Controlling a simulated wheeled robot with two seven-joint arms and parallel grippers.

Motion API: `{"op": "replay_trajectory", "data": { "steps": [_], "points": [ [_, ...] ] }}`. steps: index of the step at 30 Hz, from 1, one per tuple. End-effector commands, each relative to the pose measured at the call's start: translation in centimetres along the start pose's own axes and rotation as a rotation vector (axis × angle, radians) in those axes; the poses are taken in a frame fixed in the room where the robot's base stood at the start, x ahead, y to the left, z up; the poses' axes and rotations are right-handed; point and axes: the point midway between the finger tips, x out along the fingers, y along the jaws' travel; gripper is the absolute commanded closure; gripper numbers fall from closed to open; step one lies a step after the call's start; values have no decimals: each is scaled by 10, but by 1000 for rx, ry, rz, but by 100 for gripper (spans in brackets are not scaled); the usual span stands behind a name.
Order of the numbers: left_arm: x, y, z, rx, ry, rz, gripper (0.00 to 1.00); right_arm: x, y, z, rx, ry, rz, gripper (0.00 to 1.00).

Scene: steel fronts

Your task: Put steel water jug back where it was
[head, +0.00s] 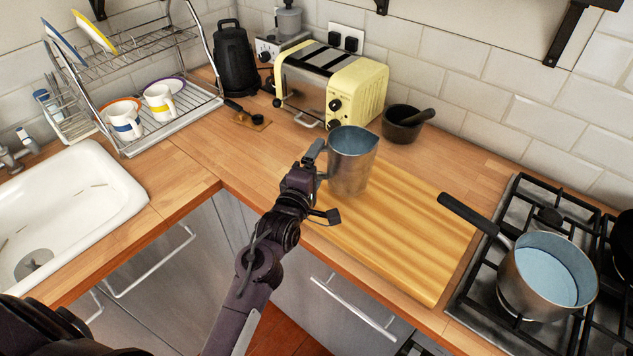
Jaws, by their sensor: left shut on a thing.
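The steel water jug (352,165) is upright at the far left end of the wooden cutting board (420,235). Its inside looks bluish, and its handle is on its left side. My left gripper (316,165) is at the jug's handle and shut on it. The gripper hides part of the handle. I cannot tell whether the jug's base touches the board or is just above it. My right gripper is not in view.
The board's front part is bare. A sink (75,205) and dish rack (190,110) are at left.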

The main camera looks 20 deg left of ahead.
Motion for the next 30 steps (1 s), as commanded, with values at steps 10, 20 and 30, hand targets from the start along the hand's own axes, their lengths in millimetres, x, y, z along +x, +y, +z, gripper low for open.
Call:
{"op": "replay_trajectory", "data": {
  "steps": [10,20,30],
  "points": [
    [0,-38,0,-1,0,4,78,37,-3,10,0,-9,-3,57],
    [0,-39,0,-1,0,3,78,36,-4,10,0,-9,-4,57],
    [0,-41,0,0,0,-1,0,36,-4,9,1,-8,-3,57]
  ]
}}
